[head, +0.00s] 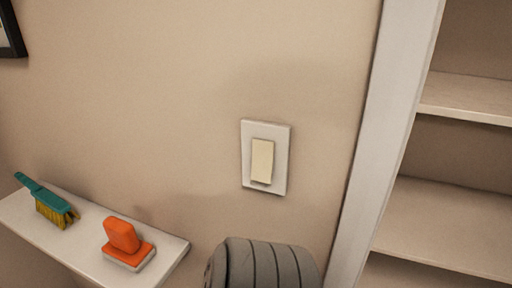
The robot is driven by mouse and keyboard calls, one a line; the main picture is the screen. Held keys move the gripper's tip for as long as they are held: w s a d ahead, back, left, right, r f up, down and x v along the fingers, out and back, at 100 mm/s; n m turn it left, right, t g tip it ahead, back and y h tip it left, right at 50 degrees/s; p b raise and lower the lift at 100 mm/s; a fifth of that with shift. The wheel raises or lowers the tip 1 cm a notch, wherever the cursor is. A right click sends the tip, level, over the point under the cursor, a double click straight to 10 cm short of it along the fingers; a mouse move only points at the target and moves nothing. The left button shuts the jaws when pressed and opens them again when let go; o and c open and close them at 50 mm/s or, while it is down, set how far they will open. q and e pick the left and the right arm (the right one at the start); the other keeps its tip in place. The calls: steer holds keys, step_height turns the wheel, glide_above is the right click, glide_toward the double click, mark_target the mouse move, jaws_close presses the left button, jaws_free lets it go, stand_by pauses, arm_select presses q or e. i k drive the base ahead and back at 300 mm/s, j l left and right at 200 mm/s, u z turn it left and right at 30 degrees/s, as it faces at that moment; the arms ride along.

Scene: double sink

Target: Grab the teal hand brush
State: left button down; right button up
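The teal hand brush (49,197) lies on a white wall shelf (165,249) at the lower left of the head view. Its teal handle points to the upper left, and its yellow bristles face down onto the shelf. Neither of my grippers shows in this view. A grey ribbed rounded part at the bottom middle looks like one of my arm links, but no fingers are visible on it.
An orange scrubber (123,237) with a pale base sits on the same shelf, right of the brush. A light switch (264,158) is on the beige wall. Empty wooden shelves (455,215) stand at right behind a white frame (380,135). A dark picture frame (11,32) hangs upper left.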

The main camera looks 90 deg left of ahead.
mark_target(53, 202)
steer(key=u, duration=4.25)
